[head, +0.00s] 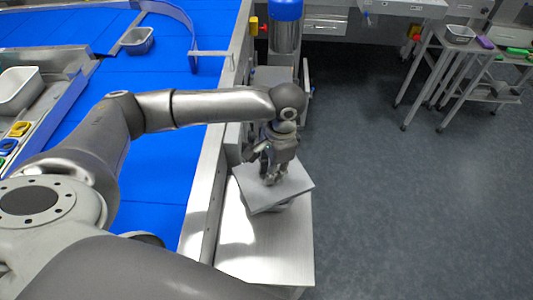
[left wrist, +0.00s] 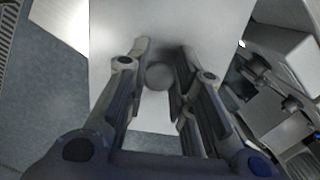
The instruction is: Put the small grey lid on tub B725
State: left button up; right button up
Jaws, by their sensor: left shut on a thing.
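The small grey lid (head: 298,187) is a flat square plate above the steel table beside the conveyor, turned at an angle to the table's edges. My left gripper (head: 270,180) points down onto its middle and is shut on its round knob. In the left wrist view the lid (left wrist: 158,25) fills the upper middle, with the knob (left wrist: 159,75) between the fingers of the gripper (left wrist: 160,80). A darker grey shape, perhaps a tub, shows just under the lid's front edge; mostly hidden, with no label readable. I cannot tell whether lid and shape touch. My right gripper is out of view.
The steel table (head: 262,250) is bare towards the front. A white tub (head: 18,92) stands far left. Steel carts (head: 455,52) stand at back right; the floor (head: 400,200) is clear.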

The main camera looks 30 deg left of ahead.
pick_arm(q)
jog(key=m+p, duration=0.1)
jog(key=w+a+m+p, duration=0.1)
jog(key=m+p, duration=0.1)
jog(key=shift+w+a+f+m, duration=0.2)
jog(key=shift+f+m, duration=0.1)
jog(key=shift+f, duration=0.1)
jog(key=shift+w+a+f+m+t+p, duration=0.15)
jog(key=shift+a+f+m+t+p, duration=0.2)
jog(key=shift+f+m+p, duration=0.3)
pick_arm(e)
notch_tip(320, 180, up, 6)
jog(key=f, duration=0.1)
pick_arm(q)
jog(key=shift+f+m, duration=0.15)
jog(key=shift+m, duration=0.1)
notch_tip(320, 180, down, 6)
jog(key=b, duration=0.6)
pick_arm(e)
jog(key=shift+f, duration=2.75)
pick_arm(q)
jog(key=shift+a+f+p, duration=0.15)
jog(key=shift+p, duration=0.9)
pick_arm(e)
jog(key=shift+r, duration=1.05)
pick_arm(q)
jog(key=shift+f, duration=0.7)
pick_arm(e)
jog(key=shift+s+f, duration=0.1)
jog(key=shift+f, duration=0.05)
